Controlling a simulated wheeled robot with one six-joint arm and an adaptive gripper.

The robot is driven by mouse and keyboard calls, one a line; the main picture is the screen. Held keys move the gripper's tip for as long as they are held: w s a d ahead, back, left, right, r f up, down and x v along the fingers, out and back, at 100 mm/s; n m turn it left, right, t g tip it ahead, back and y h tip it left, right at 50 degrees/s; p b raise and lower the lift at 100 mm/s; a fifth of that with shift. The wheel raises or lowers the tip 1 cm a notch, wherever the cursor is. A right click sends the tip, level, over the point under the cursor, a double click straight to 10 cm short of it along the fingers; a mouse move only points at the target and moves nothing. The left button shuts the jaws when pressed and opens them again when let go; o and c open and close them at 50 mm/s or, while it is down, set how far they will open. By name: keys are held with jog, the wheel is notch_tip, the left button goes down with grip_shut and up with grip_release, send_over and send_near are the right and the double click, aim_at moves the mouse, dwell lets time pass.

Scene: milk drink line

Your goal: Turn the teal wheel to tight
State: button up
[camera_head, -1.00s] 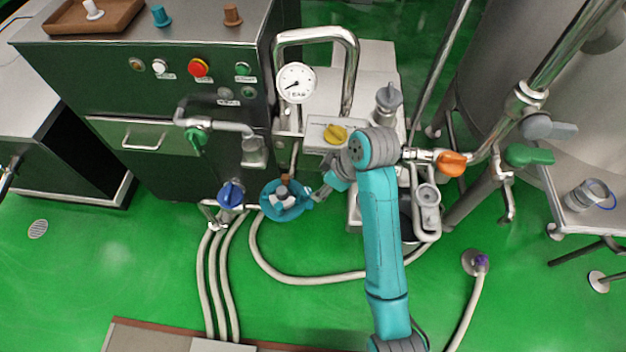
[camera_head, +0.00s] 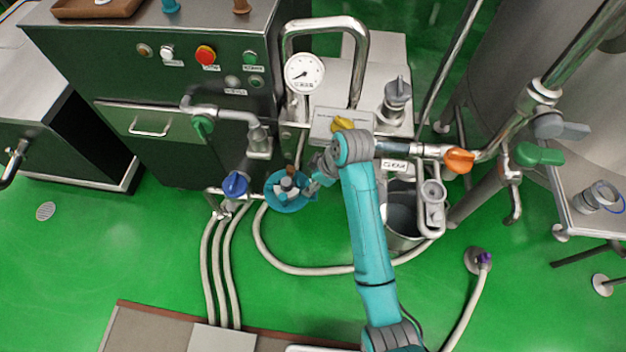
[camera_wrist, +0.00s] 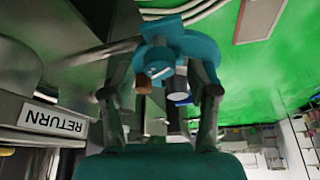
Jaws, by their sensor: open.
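The teal wheel (camera_head: 290,207) is low beside the steel cabinet, at the centre left of the head view. Its rim and paler hub parts show from above. My gripper (camera_head: 317,180) is at the wheel's right edge, with its fingers partly hidden by my wrist. In the wrist view the teal wheel (camera_wrist: 198,47) fills the upper middle, ahead of my open gripper (camera_wrist: 161,90). One finger is on each side of the wheel's lower part in that picture. Whether a finger touches it I cannot tell. No tight mark is readable.
A blue valve handle (camera_head: 235,184) is close left of the wheel. A pressure gauge (camera_head: 304,73) and a yellow knob (camera_head: 344,124) are above it. An orange handle (camera_head: 459,160) is to the right. Hoses (camera_head: 217,270) lie on the floor. A RETURN label (camera_wrist: 53,117) is at left in the wrist view.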

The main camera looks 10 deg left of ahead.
jog(key=shift+a+f, duration=0.1)
jog(key=shift+f, duration=0.15)
grip_shut()
